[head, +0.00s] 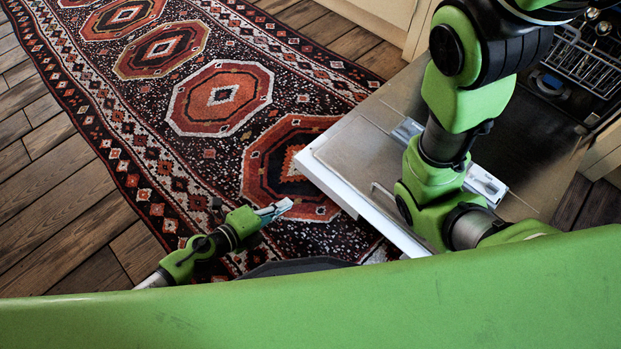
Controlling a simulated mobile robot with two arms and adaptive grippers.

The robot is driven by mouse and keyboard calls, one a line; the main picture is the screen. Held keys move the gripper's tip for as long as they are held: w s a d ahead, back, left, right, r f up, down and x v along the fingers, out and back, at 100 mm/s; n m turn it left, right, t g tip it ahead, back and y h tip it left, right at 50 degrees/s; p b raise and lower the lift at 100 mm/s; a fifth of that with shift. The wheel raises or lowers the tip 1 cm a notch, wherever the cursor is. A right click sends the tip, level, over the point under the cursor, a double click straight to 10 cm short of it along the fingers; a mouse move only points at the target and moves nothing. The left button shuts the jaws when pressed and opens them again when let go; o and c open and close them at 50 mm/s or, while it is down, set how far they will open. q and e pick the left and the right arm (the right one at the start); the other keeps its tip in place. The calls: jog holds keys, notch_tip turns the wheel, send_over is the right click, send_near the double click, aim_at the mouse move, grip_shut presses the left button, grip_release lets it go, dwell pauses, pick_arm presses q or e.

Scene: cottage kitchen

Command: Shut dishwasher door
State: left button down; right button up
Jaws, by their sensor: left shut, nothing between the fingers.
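The dishwasher door (355,150) is open and lies lowered at the right, its grey inner panel facing up. The dishwasher's interior, with a wire rack (585,62), shows at the upper right. My left gripper (280,208) is shut and empty, over the rug to the left of the door's front corner and apart from it in the picture. My right arm crosses in front of the door and hides part of it. My right gripper is out of sight; my green body covers the lower edge of the view.
A patterned red and black rug (218,95) runs over the wooden floor (60,215) to the left of the door. Pale cabinet fronts (385,12) stand at the top, beside the dishwasher. The rug and the floor at the left are clear.

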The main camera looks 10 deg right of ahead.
aim_at(310, 179)
pick_arm(q)
jog(key=w+d, duration=0.2)
jog(key=w+d+p, duration=0.1)
jog(key=d, duration=0.2)
jog(key=w+d, duration=0.2)
jog(key=shift+w+d, duration=0.2)
jog(key=shift+w, duration=0.15)
jog(key=shift+w+d+r, duration=0.1)
jog(key=shift+w+d, duration=0.1)
jog(key=shift+d, duration=0.05)
jog(key=shift+w+d+r, duration=0.15)
jog(key=shift+w+r, duration=0.1)
jog(key=shift+w, duration=0.15)
jog(key=shift+w+d+f, duration=0.2)
jog(key=shift+d, duration=0.3)
jog(key=shift+d+r, duration=0.1)
jog(key=shift+d, duration=0.05)
jog(key=shift+s+r+p, duration=0.1)
jog(key=shift+p, duration=0.3)
